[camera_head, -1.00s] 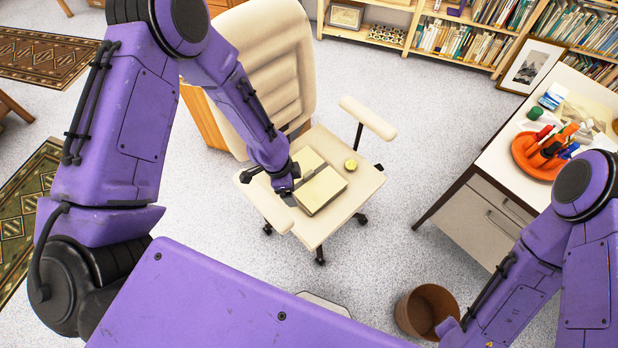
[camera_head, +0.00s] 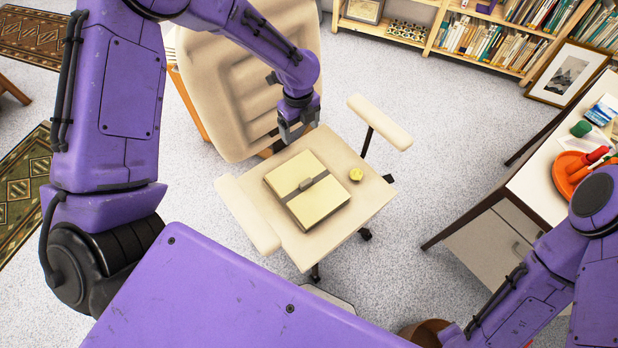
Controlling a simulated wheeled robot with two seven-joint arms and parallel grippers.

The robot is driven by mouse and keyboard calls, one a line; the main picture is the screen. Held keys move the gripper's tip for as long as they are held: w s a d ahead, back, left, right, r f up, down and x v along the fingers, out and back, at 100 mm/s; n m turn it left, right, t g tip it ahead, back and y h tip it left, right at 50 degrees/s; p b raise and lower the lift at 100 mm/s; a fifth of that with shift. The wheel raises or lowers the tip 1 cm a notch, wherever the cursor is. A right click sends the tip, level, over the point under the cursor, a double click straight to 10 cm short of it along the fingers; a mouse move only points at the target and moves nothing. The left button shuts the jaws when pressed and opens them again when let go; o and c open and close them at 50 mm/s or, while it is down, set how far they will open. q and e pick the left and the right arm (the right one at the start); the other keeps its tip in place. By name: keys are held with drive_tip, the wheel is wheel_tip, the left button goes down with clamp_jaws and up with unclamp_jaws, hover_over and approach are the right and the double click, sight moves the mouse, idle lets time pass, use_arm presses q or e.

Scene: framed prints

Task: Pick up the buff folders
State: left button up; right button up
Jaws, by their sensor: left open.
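The buff folders (camera_head: 300,180) lie as a flat stack on the seat of a cream office chair (camera_head: 345,225). A dark grey band runs across the middle of the stack. My left gripper (camera_head: 298,136) is open and empty, pointing down above the back of the seat, just beyond the far edge of the folders. It is apart from them. My right arm shows at the lower right, but its gripper is outside the view.
Armrests (camera_head: 380,122) flank the seat and the tall backrest (camera_head: 245,85) stands behind. A desk (camera_head: 545,190) with an orange tray (camera_head: 568,178) is at the right. A brown bin (camera_head: 425,331) is partly hidden below.

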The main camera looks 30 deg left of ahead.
use_arm(q)
drive_tip(key=b, duration=0.9)
hover_over(306, 182)
wheel_tip(306, 182, down, 11)
drive_tip(key=f+b, duration=0.7)
drive_tip(key=f, duration=0.1)
drive_tip(key=f+b, duration=0.3)
drive_tip(key=b, duration=0.1)
drive_tip(key=shift+a+f+b, duration=0.35)
drive_tip(key=shift+a+f, duration=0.05)
drive_tip(key=f, duration=0.3)
drive_tip(key=f+b, duration=0.1)
drive_tip(key=f, duration=0.6)
drive_tip(key=shift+d+f+b, duration=0.1)
drive_tip(key=shift+d+b, duration=0.25)
clamp_jaws()
